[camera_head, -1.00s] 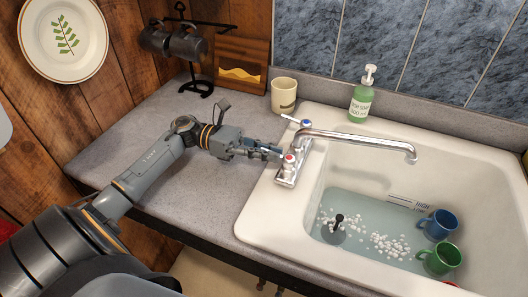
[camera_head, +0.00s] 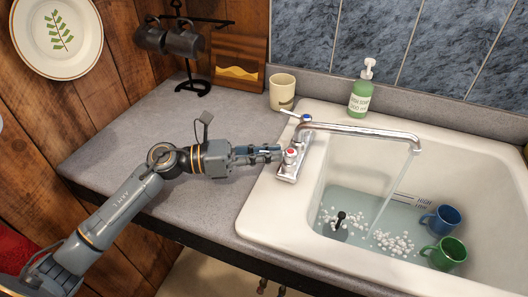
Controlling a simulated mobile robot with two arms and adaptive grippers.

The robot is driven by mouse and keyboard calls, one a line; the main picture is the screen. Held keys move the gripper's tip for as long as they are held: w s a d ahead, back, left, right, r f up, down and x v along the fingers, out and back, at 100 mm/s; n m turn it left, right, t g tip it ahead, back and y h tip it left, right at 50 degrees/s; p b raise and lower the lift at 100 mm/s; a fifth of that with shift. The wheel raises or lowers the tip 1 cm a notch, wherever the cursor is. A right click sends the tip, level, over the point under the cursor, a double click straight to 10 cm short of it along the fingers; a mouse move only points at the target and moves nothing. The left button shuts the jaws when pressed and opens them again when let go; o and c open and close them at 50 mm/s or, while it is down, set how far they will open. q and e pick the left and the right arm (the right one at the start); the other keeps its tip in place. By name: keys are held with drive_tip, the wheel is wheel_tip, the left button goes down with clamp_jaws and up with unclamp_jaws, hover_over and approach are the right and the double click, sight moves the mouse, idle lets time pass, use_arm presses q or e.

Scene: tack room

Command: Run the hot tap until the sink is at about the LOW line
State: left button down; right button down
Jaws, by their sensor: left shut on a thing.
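The white sink (camera_head: 480,160) holds shallow water (camera_head: 365,215). A thin stream (camera_head: 392,188) runs from the chrome spout (camera_head: 370,133) into it. A level marking (camera_head: 412,199) on the far inner wall reads HIGH near the waterline; the text below it is too small to read and I cannot make out the LOW line. The hot tap handle (camera_head: 291,153) has a red cap, and the cold tap handle (camera_head: 303,118) has a blue one. My left gripper (camera_head: 277,153) is shut on the hot handle from the left. My right gripper is out of view.
A blue mug (camera_head: 440,220) and a green mug (camera_head: 445,253) sit in the water with white foam and a dark drain plug (camera_head: 340,220). A soap bottle (camera_head: 361,92) and cream cup (camera_head: 282,91) stand behind the taps. The left counter (camera_head: 130,150) is mostly clear.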

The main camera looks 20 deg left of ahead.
use_arm(q)
drive_tip(key=c, duration=1.4)
unclamp_jaws()
drive_tip(key=shift+v, duration=6.05)
